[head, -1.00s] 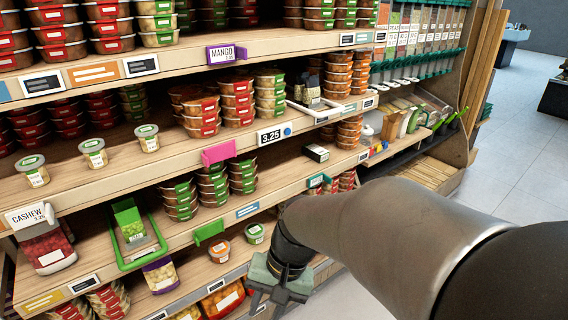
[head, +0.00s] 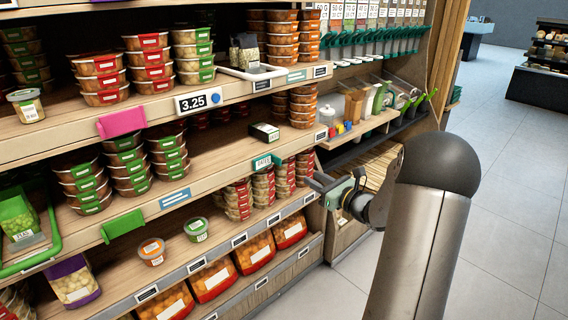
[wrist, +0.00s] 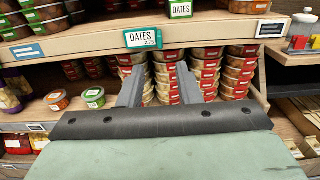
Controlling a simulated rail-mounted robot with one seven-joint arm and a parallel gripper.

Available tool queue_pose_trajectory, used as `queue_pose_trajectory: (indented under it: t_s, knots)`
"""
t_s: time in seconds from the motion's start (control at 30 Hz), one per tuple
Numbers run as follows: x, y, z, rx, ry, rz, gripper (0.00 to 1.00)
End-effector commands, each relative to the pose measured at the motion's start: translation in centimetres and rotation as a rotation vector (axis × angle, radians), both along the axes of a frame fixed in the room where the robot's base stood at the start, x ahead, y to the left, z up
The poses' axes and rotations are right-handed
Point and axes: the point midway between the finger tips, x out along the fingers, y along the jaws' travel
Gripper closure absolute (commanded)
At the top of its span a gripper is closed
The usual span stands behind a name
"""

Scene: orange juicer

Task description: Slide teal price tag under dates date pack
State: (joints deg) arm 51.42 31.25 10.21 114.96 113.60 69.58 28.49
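The teal price tag (wrist: 143,38), reading "DATES", sits at the front edge of the middle shelf. It also shows in the head view (head: 262,162). The dates pack (wrist: 180,9), a dark box with a green label, stands on that shelf behind the tag and to its right in the wrist view. It shows in the head view (head: 264,132) too. My gripper (wrist: 160,74) is open and empty, its two grey fingers apart, below the tag in the wrist view. In the head view my gripper (head: 318,184) is in front of the shelving, right of the tag.
Stacked red-label tubs (wrist: 166,75) fill the lower shelf beyond my fingers. A pink tag (head: 122,121) and a green tag (head: 122,225) stick out from shelf edges to the left. A small ledge with jars (head: 336,131) is at the right. The floor (head: 500,220) is clear.

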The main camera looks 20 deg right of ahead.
Motion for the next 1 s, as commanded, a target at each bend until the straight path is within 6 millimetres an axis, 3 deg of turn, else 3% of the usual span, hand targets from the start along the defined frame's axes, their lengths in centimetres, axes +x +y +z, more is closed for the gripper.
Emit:
queue_pose_trajectory:
  t_s: [0.4,0.6,0.8,1.0]
  knots:
    - [8.8,2.9,-0.2,-0.001,0.0,0.005,0.69]
    - [12.2,3.9,-0.1,-0.001,0.001,0.003,0.69]
    - [13.9,4.4,-0.1,-0.002,0.002,0.003,0.69]
    - [14.2,4.5,0.0,-0.001,0.001,0.002,0.69]
